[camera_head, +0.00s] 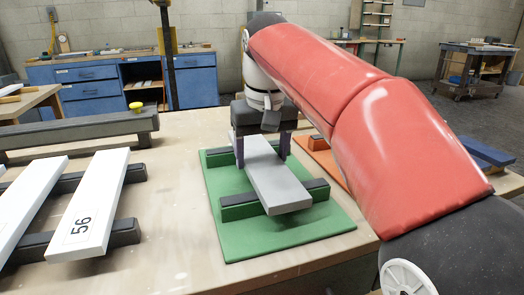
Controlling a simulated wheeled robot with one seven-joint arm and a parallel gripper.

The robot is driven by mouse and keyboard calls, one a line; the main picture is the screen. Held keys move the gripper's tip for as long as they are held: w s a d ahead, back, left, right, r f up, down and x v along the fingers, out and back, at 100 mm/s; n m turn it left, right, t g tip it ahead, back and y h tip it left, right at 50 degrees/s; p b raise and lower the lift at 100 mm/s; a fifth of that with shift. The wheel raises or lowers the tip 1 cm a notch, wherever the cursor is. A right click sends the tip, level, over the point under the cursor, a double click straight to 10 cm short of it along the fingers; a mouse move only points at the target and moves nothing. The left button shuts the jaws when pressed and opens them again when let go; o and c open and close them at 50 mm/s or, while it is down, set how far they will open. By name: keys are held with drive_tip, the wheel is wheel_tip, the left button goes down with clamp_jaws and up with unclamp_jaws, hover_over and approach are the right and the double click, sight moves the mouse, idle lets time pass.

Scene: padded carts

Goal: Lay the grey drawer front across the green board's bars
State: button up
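The grey drawer front (275,182) lies lengthwise over the green board (228,240), its near end past the near dark-topped bar (240,207). It looks level and at bar height, though a small gap beneath it would be hard to see. Its far end and most of the far bar (217,154) are hidden under my gripper. My gripper (262,155) points down over the far part of the drawer front, with one purple finger on each side. The fingers stand wider than the drawer front, with a slim gap showing on the right, so it looks open.
White boards, one marked 56 (92,205), lie across dark bars at the left. A grey beam rack (80,130) with a yellow cap stands behind them. An orange board (325,158) lies right of the green one, partly behind my arm. The table's front edge is close.

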drive_tip(key=o, duration=0.4)
